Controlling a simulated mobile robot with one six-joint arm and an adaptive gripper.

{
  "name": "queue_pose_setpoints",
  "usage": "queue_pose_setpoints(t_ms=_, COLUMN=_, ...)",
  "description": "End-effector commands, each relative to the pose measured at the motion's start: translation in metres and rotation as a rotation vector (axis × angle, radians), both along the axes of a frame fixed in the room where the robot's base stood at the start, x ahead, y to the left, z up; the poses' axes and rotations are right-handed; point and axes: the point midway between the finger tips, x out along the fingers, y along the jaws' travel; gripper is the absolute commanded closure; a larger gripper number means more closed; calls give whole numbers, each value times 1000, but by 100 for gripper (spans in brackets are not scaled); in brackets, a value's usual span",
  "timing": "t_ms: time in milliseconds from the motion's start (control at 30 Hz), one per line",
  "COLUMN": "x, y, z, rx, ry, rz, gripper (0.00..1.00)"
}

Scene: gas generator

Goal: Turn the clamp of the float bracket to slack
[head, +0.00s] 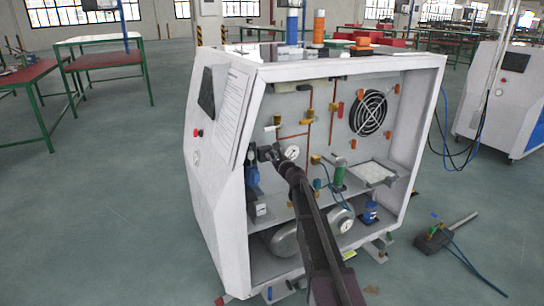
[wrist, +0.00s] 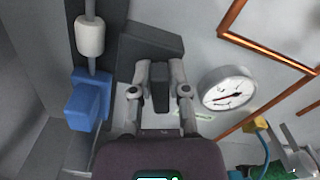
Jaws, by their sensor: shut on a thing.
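My gripper (wrist: 160,72) is shut on a dark upright piece (wrist: 160,92), which I take to be the clamp of the float bracket. One grey finger presses on each side of it. Behind the fingertips is a dark grey block (wrist: 158,44), apparently the bracket, beside a vertical rod that carries a whitish cylinder (wrist: 90,36) and a blue block (wrist: 90,104). In the head view my gripper (head: 266,153) reaches into the left part of the open white cabinet, and my arm hides much of the clamp. How far the clamp is turned cannot be told.
A round gauge (wrist: 228,88) and copper pipes (wrist: 262,50) are close right of my gripper. The cabinet's left wall (head: 218,205) stands near. A green cylinder (head: 339,175), a white tray (head: 373,173) and a fan (head: 368,113) are further right.

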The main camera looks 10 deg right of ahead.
Motion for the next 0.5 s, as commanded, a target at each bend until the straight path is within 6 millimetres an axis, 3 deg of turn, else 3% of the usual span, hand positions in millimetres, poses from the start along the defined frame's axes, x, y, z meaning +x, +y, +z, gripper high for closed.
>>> queue_pose_setpoints(t_ms=500, x=0, y=5, z=-4, rx=-464, ry=-150, rz=0, gripper=100)
